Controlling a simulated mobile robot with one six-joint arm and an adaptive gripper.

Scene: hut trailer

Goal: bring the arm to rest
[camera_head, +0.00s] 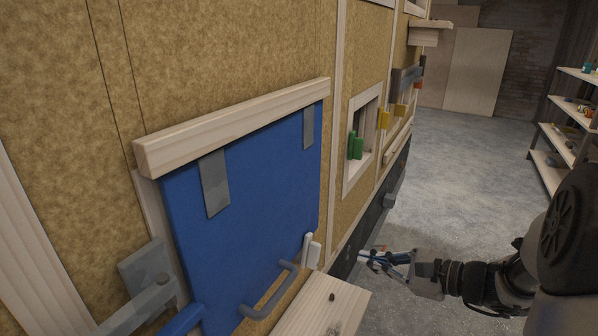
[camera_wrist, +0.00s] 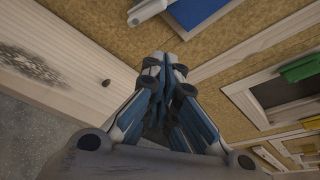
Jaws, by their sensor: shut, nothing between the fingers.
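My gripper (camera_head: 364,256) is at the lower right in the head view, at the end of my arm, which comes in from the right edge. Its fingers are closed together with nothing between them. In the wrist view the blue and grey fingers (camera_wrist: 172,75) meet near the middle, in front of the hut wall. The gripper is beside the right end of a light wooden ledge (camera_head: 345,292), apart from the blue hatch (camera_head: 250,200) and its grey handle (camera_head: 272,297).
The hut wall (camera_head: 230,50) runs along the left. A small framed window (camera_head: 361,140) with a green block (camera_head: 356,147) lies further along. A shelf rack (camera_head: 565,112) with small items stands at the far right. The grey floor (camera_head: 460,160) between is clear.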

